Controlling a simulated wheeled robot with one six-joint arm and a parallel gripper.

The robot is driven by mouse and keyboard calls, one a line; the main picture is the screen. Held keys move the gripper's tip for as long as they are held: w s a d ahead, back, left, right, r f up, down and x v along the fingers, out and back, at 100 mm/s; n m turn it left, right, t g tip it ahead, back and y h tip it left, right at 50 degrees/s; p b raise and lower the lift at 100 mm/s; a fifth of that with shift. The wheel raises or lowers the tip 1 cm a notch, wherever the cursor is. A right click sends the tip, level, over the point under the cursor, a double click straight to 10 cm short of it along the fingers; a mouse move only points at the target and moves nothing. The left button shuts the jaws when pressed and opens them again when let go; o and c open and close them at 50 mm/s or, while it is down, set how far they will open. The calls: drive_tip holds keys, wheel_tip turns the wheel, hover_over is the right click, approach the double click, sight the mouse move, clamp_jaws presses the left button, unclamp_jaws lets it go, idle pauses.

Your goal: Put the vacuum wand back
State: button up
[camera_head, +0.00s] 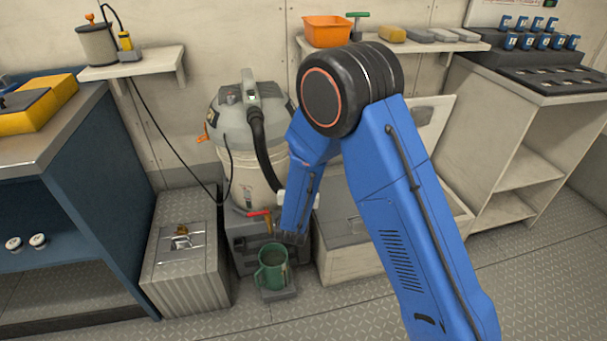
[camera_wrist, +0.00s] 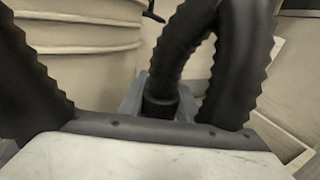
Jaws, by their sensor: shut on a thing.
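The shop vacuum (camera_head: 235,125) has a grey lid and a pale ribbed drum and stands against the wall. Its black ribbed hose (camera_head: 262,145) runs down behind my blue arm. In the wrist view the hose (camera_wrist: 243,75) arches close ahead, and a black cuff (camera_wrist: 160,100) sits at a grey fitting. My gripper (camera_wrist: 160,132) fills the lower wrist view, beside the drum (camera_wrist: 85,35), and is shut on what I take to be the vacuum wand. The grip itself and most of the wand are hidden; in the head view my arm covers that area.
A green mug (camera_head: 271,268) stands low in front of a dark grey case (camera_head: 245,240) with a red-handled tool on it. The front floor is clear.

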idle(0.4)
drive_tip(key=o, duration=1.1)
drive_tip(key=shift+o, duration=0.2)
